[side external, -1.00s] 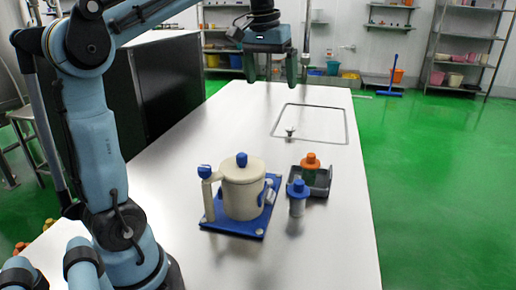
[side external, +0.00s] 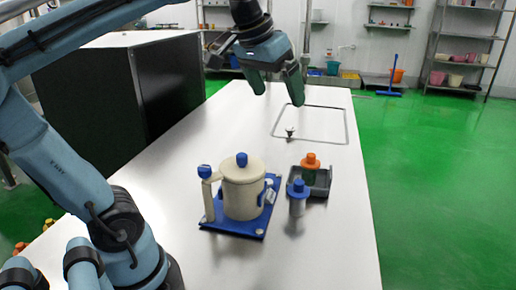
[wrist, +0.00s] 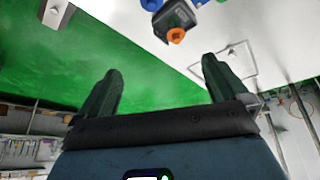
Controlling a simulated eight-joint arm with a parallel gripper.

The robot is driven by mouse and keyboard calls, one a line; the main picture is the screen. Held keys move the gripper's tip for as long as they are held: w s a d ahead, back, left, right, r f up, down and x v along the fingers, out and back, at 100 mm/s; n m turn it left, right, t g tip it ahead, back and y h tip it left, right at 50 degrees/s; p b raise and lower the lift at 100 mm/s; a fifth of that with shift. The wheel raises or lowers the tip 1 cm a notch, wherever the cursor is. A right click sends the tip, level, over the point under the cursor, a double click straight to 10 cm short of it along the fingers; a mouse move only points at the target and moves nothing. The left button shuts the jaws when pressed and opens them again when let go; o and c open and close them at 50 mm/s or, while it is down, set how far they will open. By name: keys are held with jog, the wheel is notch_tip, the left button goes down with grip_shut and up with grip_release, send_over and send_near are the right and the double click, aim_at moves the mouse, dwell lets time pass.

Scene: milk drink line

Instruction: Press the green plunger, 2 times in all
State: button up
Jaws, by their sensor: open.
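No plainly green plunger stands out in either view. A cream pot (side external: 243,190) with a blue knob on its lid stands on a blue base plate (side external: 250,230), with a blue-topped cream post (side external: 207,192) at its left. A bottle with an orange cap (side external: 310,161) and a dark green body stands in a dark tray (side external: 321,188); the cap also shows in the wrist view (wrist: 176,36). My gripper (side external: 278,98) is open and empty, tilted, high above the table beyond the pot. Its two dark green fingers are wide apart in the wrist view (wrist: 160,66).
A grey bottle with a blue cap (side external: 298,199) stands right of the pot, in front of the tray. The far table is otherwise clear. A black cabinet (side external: 95,110) stands at left.

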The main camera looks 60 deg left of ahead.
jog(key=shift+s+d+f, duration=0.1)
jog(key=shift+s+d, duration=0.05)
jog(key=shift+d, duration=0.05)
